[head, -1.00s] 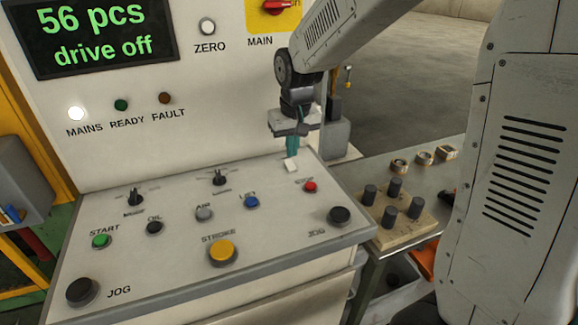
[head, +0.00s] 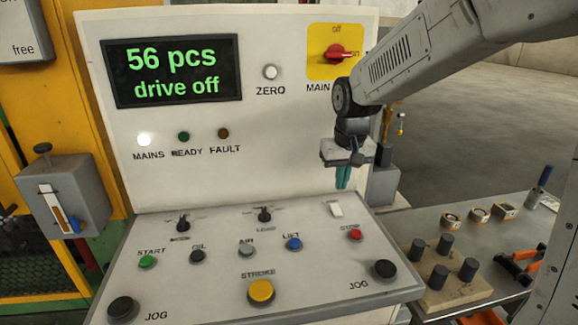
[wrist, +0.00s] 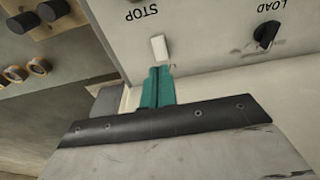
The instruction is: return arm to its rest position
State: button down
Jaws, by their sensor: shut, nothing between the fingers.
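My gripper (head: 343,178) hangs fingers down over the back right of the sloped control panel (head: 210,290). Its teal fingers are shut with nothing between them; they also show in the wrist view (wrist: 158,88). A white rocker switch (head: 336,209) is just below the fingertips in the head view and just beyond them in the wrist view (wrist: 158,48). The fingers look apart from it. My arm reaches in from the upper right. The red STOP button (head: 355,235) is in front of the gripper. The LOAD knob (wrist: 267,36) shows in the wrist view.
The upright display board (head: 172,72) stands close behind my gripper, with a red MAIN switch (head: 338,52). To the right, a metal table (head: 480,235) holds a block with dark pegs (head: 440,285), several rings (head: 479,215) and orange-handled tools. Open floor lies behind.

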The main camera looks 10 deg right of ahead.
jog(key=s+d+r, duration=0.1)
jog(key=s+r, duration=0.1)
jog(key=s, duration=1.3)
jog(key=s+d+r, duration=0.1)
jog(key=s+r, duration=0.1)
jog(key=s, duration=1.2)
jog(key=shift+s+d+r, duration=0.35)
jog(key=shift+s+d, duration=0.05)
